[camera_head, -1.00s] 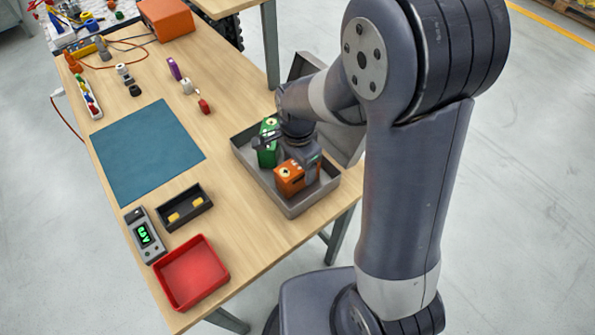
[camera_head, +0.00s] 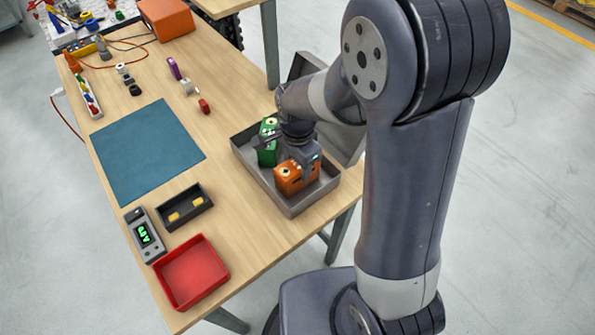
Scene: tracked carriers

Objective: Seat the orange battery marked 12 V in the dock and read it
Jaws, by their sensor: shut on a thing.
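The orange battery (camera_head: 287,181) is in the grey tray (camera_head: 292,211) at the table's right edge; its marking is too small to read. My gripper (camera_head: 308,168) points down into the tray and is shut on the orange battery, one finger showing in front of it. A green battery (camera_head: 267,154) stands beside it in the tray, partly behind my gripper. The dock (camera_head: 198,212) looks like a dark open box with two yellow blocks inside, empty of any battery. A grey meter (camera_head: 152,248) with a lit green display stands left of it; I cannot read the figures surely.
A red bin (camera_head: 222,283) stands at the near table corner, and a blue mat (camera_head: 147,150) lies bare behind the dock. Small parts, including a red one (camera_head: 204,106), lie farther back. Bare wood separates tray and dock.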

